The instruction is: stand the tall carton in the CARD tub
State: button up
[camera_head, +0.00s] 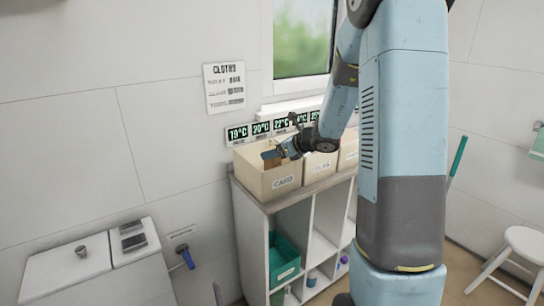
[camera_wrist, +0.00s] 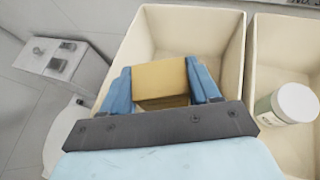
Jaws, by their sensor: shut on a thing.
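The CARD tub (camera_head: 268,187) is a cream open box at the left end of the shelf top, with a CARD label on its front. It also fills the middle of the wrist view (camera_wrist: 222,30). The tall carton is a tan-brown box; in the wrist view its end (camera_wrist: 160,80) sits between the two blue fingers. My gripper (camera_wrist: 163,85) is shut on the carton and holds it over or inside the CARD tub. In the head view my gripper (camera_head: 279,153) is at the tub's opening. The carton's lower end is hidden, so I cannot tell whether it touches the tub floor.
A second cream tub (camera_head: 318,166) stands right beside the CARD tub, with a white-lidded jar (camera_wrist: 292,104) in it. A third tub (camera_head: 348,150) is further right. Temperature signs (camera_head: 262,129) line the wall behind. A teal bin (camera_head: 285,262) is in the shelf below.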

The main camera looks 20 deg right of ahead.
jog(key=shift+f, duration=0.65)
jog(key=shift+f, duration=0.6)
jog(key=o, duration=1.3)
jog(key=shift+r, duration=0.15)
